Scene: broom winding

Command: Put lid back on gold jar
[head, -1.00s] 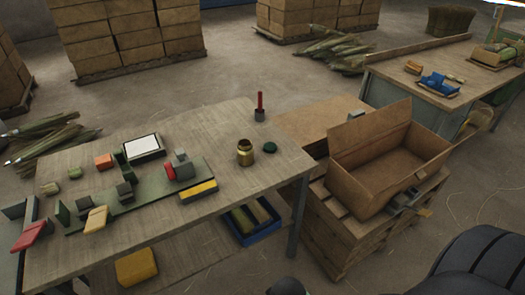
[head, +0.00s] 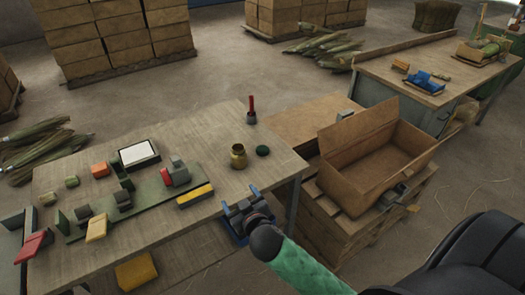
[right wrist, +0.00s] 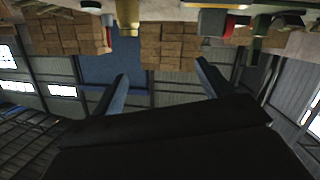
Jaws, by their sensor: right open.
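The gold jar (head: 239,156) stands upright and open-topped near the right end of the wooden table (head: 200,235). Its dark green lid (head: 263,151) lies flat on the table just right of the jar, apart from it. My right gripper (head: 241,200) is open and empty at the table's front edge, below the jar and lid in the head view. In the right wrist view the open fingers (right wrist: 162,72) have nothing between them, and the gold jar (right wrist: 128,15) shows at the top edge. My left gripper is not in view.
A red-handled tool (head: 251,110) stands behind the jar. A yellow block (head: 195,196) and a green fixture (head: 150,195) lie to the left. An open cardboard box (head: 350,165) stands on a pallet to the right. The tabletop around the lid is clear.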

